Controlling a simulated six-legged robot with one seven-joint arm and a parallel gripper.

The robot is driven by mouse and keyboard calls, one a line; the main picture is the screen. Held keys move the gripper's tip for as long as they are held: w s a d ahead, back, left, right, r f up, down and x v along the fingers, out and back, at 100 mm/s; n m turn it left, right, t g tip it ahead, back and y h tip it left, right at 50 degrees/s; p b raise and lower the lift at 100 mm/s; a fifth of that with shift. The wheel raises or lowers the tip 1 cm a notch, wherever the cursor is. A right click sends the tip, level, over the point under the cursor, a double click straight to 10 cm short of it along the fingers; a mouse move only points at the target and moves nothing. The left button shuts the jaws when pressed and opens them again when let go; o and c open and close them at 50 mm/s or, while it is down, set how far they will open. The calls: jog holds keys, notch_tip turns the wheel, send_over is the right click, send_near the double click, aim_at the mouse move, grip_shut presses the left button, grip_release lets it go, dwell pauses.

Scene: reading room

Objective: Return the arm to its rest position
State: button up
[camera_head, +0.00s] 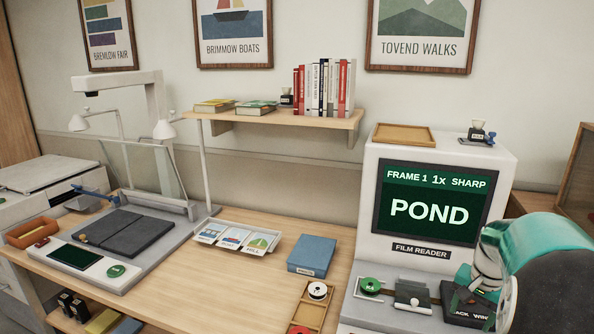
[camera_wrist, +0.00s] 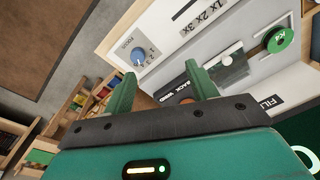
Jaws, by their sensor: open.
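My arm, teal with a large dark round part (camera_head: 550,285), fills the lower right of the head view, in front of the film reader's right side. My gripper's fingertips cannot be made out there. In the wrist view my gripper (camera_wrist: 162,75) has its two green fingers spread, with nothing held between them. The film reader (camera_head: 377,160) is a white machine; its screen (camera_head: 435,212) reads "FRAME 1 1x SHARP" and "POND". The wrist view shows its blue focus knob (camera_wrist: 138,56) beyond the left finger and its BACK/WIND panel around the right finger. Whether a finger touches the reader cannot be told.
A green reel (camera_head: 369,285) sits on the reader's base. A wooden tray (camera_head: 405,134) and a small dark bottle (camera_head: 477,132) stand on its top. Left are a blue box (camera_head: 312,253), a card tray (camera_head: 262,232) and a book scanner (camera_head: 165,250). Bare desk (camera_head: 205,280) lies between.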

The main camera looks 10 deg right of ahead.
jog(key=s+a+r+n+t, duration=0.1)
jog(key=a+r+n, duration=0.25)
jog(key=a, duration=0.65)
jog(key=a+r+n+t, duration=0.1)
jog(key=a+r+n, duration=0.3)
jog(key=a, duration=0.7)
jog(key=s+a+n+t, duration=0.2)
jog(key=s+a+n, duration=0.2)
jog(key=s+a, duration=0.5)
jog(key=a+r, duration=0.1)
jog(key=a, duration=0.2)
jog(key=shift+a+t, duration=0.3)
jog(key=shift+a, duration=0.1)
jog(key=shift+d, duration=0.2)
